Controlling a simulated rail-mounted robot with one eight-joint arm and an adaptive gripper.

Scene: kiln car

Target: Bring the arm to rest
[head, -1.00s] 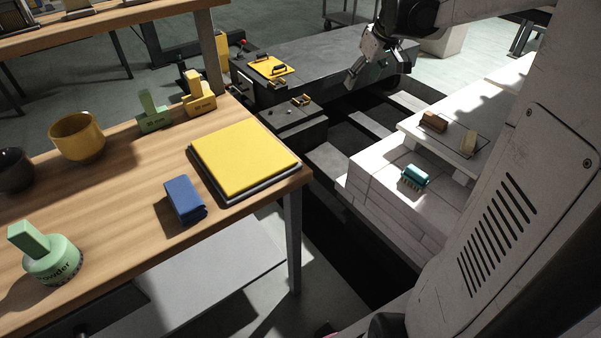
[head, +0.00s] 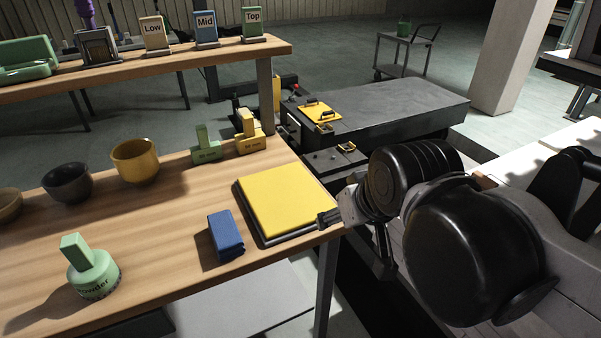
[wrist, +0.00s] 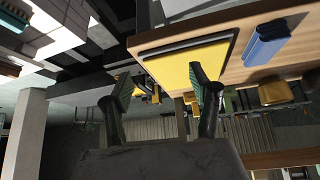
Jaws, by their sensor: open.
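My gripper (head: 330,220) is at the right end of the wooden table in the head view, near the right edge of a yellow square pad on a dark base (head: 286,200). Part of it is hidden behind my dark wrist joints. In the wrist view the two fingers of my gripper (wrist: 163,90) stand well apart with nothing between them. The yellow pad (wrist: 190,62) shows beyond the fingers there. I cannot tell whether a finger touches the pad or its base.
A blue block (head: 226,235), a green powder pot (head: 93,275), green (head: 206,147) and yellow (head: 248,135) handled blocks and several bowls, one ochre (head: 135,162), stand on the table. A shelf (head: 150,68) holds Low, Mid and Top signs. A dark bench (head: 390,105) stands behind.

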